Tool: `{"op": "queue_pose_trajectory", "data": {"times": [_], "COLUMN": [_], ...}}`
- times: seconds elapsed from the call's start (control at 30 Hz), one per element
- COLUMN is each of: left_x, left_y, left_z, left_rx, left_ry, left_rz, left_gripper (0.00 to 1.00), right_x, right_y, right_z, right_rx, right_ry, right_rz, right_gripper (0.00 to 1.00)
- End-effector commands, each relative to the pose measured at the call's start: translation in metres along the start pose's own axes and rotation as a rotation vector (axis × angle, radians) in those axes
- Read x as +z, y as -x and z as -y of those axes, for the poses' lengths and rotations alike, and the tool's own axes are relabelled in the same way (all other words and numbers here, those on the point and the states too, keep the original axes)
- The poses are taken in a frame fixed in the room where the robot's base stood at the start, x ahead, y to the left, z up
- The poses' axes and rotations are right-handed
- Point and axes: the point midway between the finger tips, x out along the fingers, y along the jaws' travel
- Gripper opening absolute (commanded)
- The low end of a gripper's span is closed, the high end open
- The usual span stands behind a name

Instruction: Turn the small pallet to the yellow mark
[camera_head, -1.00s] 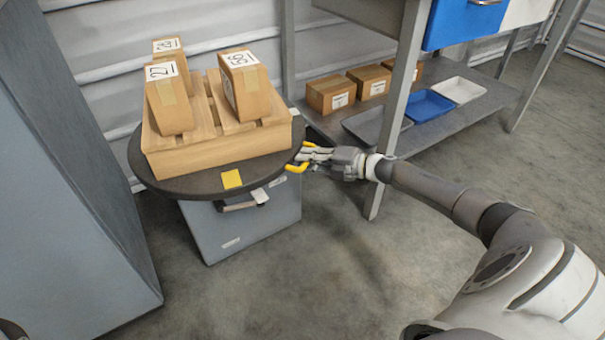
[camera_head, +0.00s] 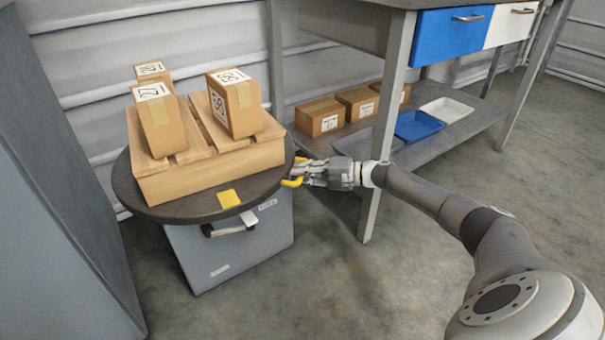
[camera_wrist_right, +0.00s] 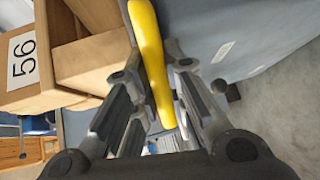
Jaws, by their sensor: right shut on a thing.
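The small wooden pallet (camera_head: 210,170) lies on a round dark turntable (camera_head: 185,213) and bears several cartons, one marked 56 (camera_head: 236,105). The yellow mark (camera_head: 229,199) is a square patch at the turntable's front edge, in front of the pallet. My right gripper (camera_head: 297,178) is at the turntable's right rim, shut on a yellow handle (camera_head: 291,183). In the right wrist view the yellow handle (camera_wrist_right: 150,55) runs between the fingers, with the pallet's corner (camera_wrist_right: 85,65) close by at upper left. My left gripper is out of view.
A tall grey panel (camera_head: 55,190) is at left. The workbench leg (camera_head: 385,130) stands close behind my right wrist. The floor in front is clear.

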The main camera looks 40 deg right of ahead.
Motion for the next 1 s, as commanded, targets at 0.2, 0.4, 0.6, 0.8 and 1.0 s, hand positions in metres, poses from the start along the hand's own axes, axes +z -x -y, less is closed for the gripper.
{"op": "queue_pose_trajectory", "data": {"times": [0.2,0.4,0.6,0.8,1.0], "left_x": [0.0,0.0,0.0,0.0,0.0], "left_y": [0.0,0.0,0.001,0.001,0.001], "left_z": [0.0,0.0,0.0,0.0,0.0], "left_rx": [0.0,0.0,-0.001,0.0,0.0], "left_ry": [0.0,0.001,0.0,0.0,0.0], "left_rz": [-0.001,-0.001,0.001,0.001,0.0], "left_gripper": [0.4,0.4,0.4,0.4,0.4], "right_x": [0.0,0.0,0.0,0.0,0.0], "right_y": [0.0,0.0,0.006,0.034,0.068], "right_z": [0.0,0.0,0.001,0.001,0.002], "right_rx": [0.0,0.0,-0.001,-0.005,-0.005], "right_ry": [0.0,0.0,0.0,0.002,0.0], "right_rz": [0.002,0.001,0.002,0.002,0.002], "right_gripper": [0.35,0.35,0.35,0.35,0.35]}}
